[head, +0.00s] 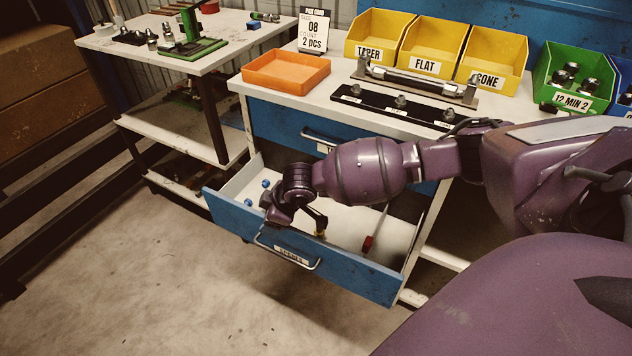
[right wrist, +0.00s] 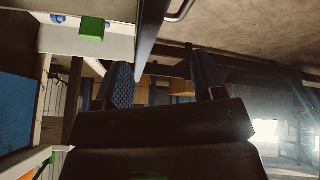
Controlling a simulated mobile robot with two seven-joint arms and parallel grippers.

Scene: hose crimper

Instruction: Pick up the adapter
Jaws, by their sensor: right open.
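My right gripper (head: 299,216) reaches in from the right and hangs at the open blue drawer (head: 335,267), near its front panel. In the right wrist view its two fingers (right wrist: 162,78) stand apart with nothing held between them. Inside the drawer lie small blue pieces (head: 265,184) at the left and a red piece (head: 367,243) at the right. The right wrist view shows a green block (right wrist: 92,28) and a blue piece (right wrist: 57,19) in a pale drawer-like space. I cannot tell which piece is the adapter. My left gripper is not in view.
On the bench are an orange tray (head: 286,83), a black strip with pegs (head: 392,108), a metal fixture (head: 418,84), yellow bins (head: 424,62) and a green bin (head: 569,97) with metal fittings. A side table (head: 120,45) stands left. The floor in front is clear.

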